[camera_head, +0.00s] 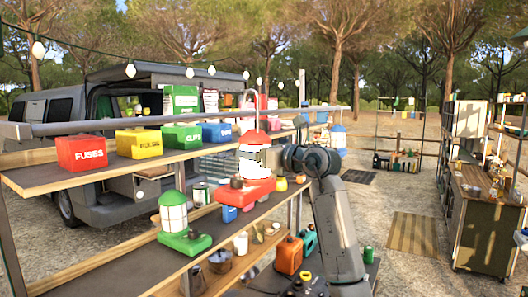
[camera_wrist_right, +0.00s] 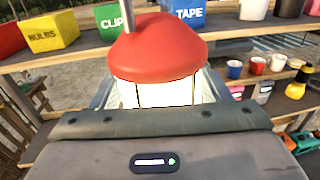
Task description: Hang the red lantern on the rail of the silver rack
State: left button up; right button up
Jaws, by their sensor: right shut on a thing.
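The red lantern (camera_head: 254,148) has a red cap, a pale caged body and a tall grey hook. My right gripper (camera_head: 272,158) is shut on it from the right and holds it upright before the shelves. In the right wrist view its red cap (camera_wrist_right: 158,48) and bright body fill the middle; its lower part is hidden. The silver rack's rail (camera_head: 120,124) runs along the upper shelf. The curved top of the hook stands above the rail's line; I cannot tell whether it touches the rail. My left gripper is out of view.
Red, yellow, green and blue bins (camera_head: 80,152) line the upper shelf. A green lantern (camera_head: 173,213) stands lower left, and a red base-like object (camera_head: 246,192) shows below the red lantern. An orange can (camera_head: 289,255) stands lower down. Open ground lies right of my arm.

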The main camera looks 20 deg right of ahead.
jog(key=shift+w+a+r, duration=0.15)
jog(key=shift+w+a, duration=0.3)
jog(key=shift+w, duration=0.05)
jog(key=shift+w+f, duration=0.15)
jog(key=shift+f, duration=0.3)
jog(key=shift+f+b, duration=1.2)
jog(key=shift+f, duration=0.6)
jog(key=o, duration=1.5)
jog(key=shift+f, duration=0.1)
